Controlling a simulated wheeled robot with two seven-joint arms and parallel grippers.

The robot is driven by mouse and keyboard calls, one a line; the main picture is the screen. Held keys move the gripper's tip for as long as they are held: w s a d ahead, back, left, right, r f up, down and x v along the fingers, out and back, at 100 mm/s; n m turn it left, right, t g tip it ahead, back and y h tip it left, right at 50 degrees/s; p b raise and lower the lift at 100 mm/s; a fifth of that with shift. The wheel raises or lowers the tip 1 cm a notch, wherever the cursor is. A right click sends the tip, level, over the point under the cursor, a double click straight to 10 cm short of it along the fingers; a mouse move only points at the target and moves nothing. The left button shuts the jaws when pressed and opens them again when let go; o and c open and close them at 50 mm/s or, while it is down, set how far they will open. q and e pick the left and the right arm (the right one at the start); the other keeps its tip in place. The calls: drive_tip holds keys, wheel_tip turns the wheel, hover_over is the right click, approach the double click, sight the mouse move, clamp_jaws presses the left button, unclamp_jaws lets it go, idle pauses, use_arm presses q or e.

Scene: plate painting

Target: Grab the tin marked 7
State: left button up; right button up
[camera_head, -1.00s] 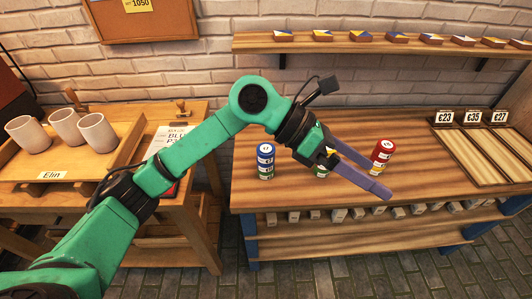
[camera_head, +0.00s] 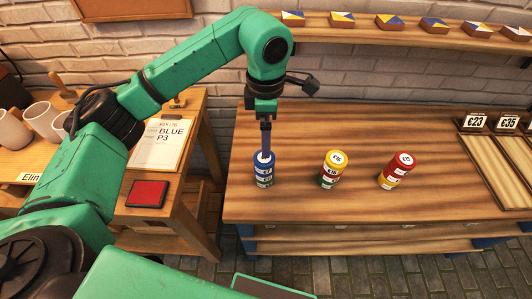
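A blue tin (camera_head: 264,170) stands on a green tin (camera_head: 264,183) at the left of the wooden counter; its side label seems to read 7, but it is small. My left gripper (camera_head: 266,152) points straight down at the blue tin, its finger overlapping the tin's top. I see the fingers edge-on, so their gap and any contact are hidden. A red tin (camera_head: 402,164) stands on a yellow tin further right. My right gripper is out of view.
The counter (camera_head: 300,200) is clear around the stacks. Left, a side table holds cups (camera_head: 42,119), a red pad (camera_head: 147,194) and a card reading BLUE P3 (camera_head: 162,145). Price signs and trays (camera_head: 495,170) are at right; a shelf (camera_head: 360,32) with small blocks runs above.

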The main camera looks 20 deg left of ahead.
sight(262, 159)
use_arm(q)
drive_tip(key=f, duration=0.2)
drive_tip(key=f+p, duration=0.1)
drive_tip(key=shift+s+f, duration=0.25)
drive_tip(key=shift+f, duration=0.05)
drive_tip(key=f+p, duration=0.1)
drive_tip(key=f, duration=0.2)
drive_tip(key=f+p, duration=0.1)
drive_tip(key=f, duration=0.1)
drive_tip(key=shift+a+f+p, duration=0.3)
drive_tip(key=shift+a+p, duration=0.05)
drive_tip(key=shift+f, duration=0.45)
drive_tip(key=c, duration=1.5)
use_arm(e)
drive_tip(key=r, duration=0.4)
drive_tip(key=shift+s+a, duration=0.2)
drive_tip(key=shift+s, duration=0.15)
